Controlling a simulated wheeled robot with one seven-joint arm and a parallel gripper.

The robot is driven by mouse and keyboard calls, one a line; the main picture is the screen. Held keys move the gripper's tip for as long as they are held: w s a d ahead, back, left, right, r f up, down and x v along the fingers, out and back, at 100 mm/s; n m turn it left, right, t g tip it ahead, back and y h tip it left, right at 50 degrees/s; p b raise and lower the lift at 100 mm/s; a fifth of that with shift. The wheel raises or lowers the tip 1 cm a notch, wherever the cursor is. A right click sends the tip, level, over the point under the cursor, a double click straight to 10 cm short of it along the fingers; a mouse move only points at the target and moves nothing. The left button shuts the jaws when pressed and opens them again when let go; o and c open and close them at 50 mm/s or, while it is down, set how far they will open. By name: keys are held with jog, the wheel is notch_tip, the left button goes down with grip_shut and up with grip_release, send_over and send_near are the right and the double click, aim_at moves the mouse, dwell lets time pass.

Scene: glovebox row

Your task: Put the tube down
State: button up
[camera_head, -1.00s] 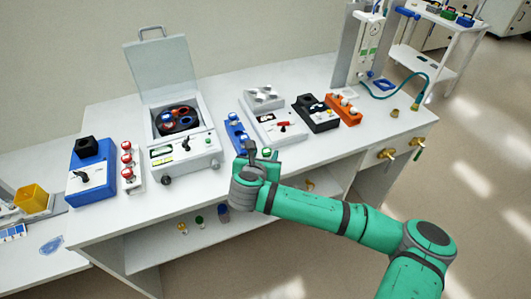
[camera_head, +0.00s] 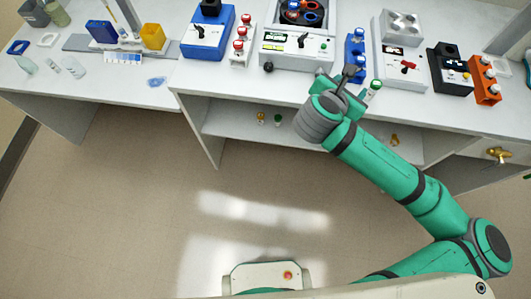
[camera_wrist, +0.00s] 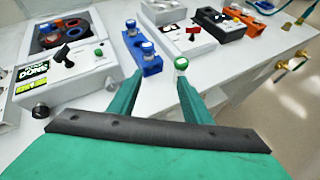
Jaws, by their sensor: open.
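A tube with a green cap (camera_head: 374,86) is at the front edge of the bench, just right of my gripper (camera_head: 346,84). In the wrist view the tube (camera_wrist: 181,66) shows at the tip of the right finger, looking roughly upright. Its lower part is hidden behind that finger. My gripper (camera_wrist: 158,80) is open, with its two green fingers apart and bare bench top between them. I cannot tell whether the tube touches the finger or rests on the bench.
A blue rack (camera_wrist: 149,66) with capped tubes stands just beyond my fingers. A centrifuge (camera_wrist: 70,62) stands to its left. Grey, black (camera_head: 450,75) and orange (camera_head: 484,82) units stand to the right. A shelf (camera_head: 240,122) lies under the bench.

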jog(key=w+a+r+m+t+y, duration=0.2)
jog(key=a+r+m+t+y, duration=0.15)
jog(key=a, duration=0.75)
jog(key=w+a+r+m+t+y, duration=0.25)
jog(key=a+m+y, duration=0.2)
jog(key=a, duration=0.65)
jog(key=w+a+r+m+t+y, duration=0.3)
jog(key=a+m, duration=0.1)
jog(key=a, duration=0.7)
jog(key=s+f+m+g+h, duration=0.1)
jog(key=s+f+m+h, duration=0.3)
jog(key=s+f+m, duration=1.25)
jog(key=s+d+f, duration=0.2)
jog(key=s, duration=0.5)
jog(key=s+d+f+n+g, duration=0.1)
jog(key=s+d+f, duration=0.1)
jog(key=s, duration=0.6)
jog(key=s+d+f+n+y, duration=0.1)
jog(key=s+d+f, duration=0.1)
jog(key=s, duration=0.6)
jog(key=shift+s+d+f+g, duration=0.2)
jog(key=shift+d+f+g, duration=0.2)
jog(key=shift+f, duration=0.4)
